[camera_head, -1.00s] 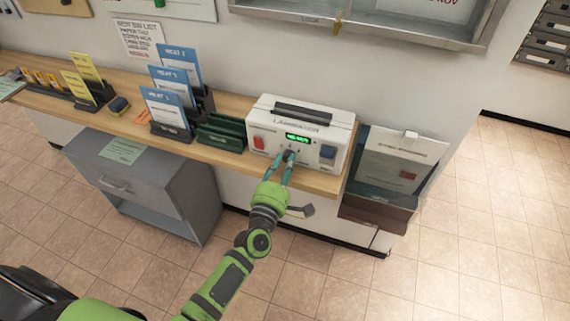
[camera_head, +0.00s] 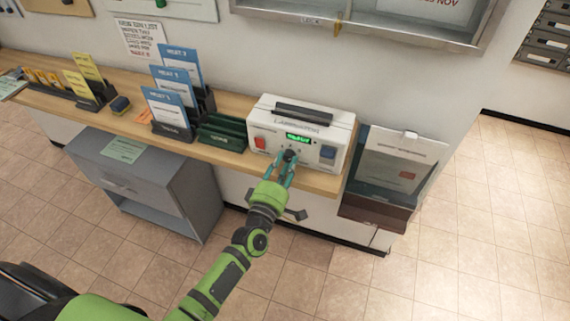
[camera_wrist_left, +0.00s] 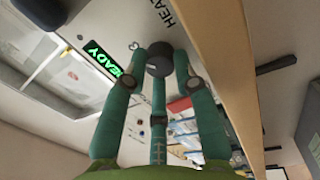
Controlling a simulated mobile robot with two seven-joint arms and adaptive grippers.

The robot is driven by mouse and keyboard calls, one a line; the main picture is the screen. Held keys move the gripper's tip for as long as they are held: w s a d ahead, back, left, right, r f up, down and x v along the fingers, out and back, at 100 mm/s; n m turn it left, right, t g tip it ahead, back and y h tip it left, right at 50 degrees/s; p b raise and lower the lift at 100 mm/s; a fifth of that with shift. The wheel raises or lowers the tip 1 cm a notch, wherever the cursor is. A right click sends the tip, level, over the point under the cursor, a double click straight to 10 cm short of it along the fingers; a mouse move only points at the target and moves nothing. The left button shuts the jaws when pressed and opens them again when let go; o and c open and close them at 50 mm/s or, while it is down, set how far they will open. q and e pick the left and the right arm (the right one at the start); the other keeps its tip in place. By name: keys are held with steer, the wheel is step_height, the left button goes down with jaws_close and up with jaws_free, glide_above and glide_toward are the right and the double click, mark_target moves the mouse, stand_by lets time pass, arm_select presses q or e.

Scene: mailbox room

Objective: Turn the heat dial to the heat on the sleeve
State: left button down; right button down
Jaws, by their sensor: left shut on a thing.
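The laminator (camera_head: 318,117) is a white box with a black handle on the shelf. Its small dark heat dial (camera_head: 290,155) is low on the front, under a green lit display (camera_head: 299,139). My left gripper (camera_head: 288,162) is shut on the dial, with teal fingers around it. In the left wrist view the dial (camera_wrist_left: 159,62) sits between the fingertips, and the display (camera_wrist_left: 102,57) reads READY. The dial's pointer and setting cannot be made out. Blue-topped sleeves (camera_head: 166,108) marked HEAT stand in a rack left of the laminator. My right gripper is not in view.
A red switch (camera_head: 260,142) and a dark blue button (camera_head: 328,152) flank the dial. A green holder (camera_head: 221,135) stands left of the laminator. A clear-fronted bin (camera_head: 397,165) hangs right of it. A grey cabinet (camera_head: 128,176) stands below the shelf (camera_head: 322,184).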

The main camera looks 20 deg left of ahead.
arm_select(q)
steer(key=c, duration=1.3)
jaws_free()
steer(key=shift+o, duration=0.2)
steer(key=s+f, duration=0.1)
steer(key=s, duration=1.1)
steer(key=shift+a, duration=0.35)
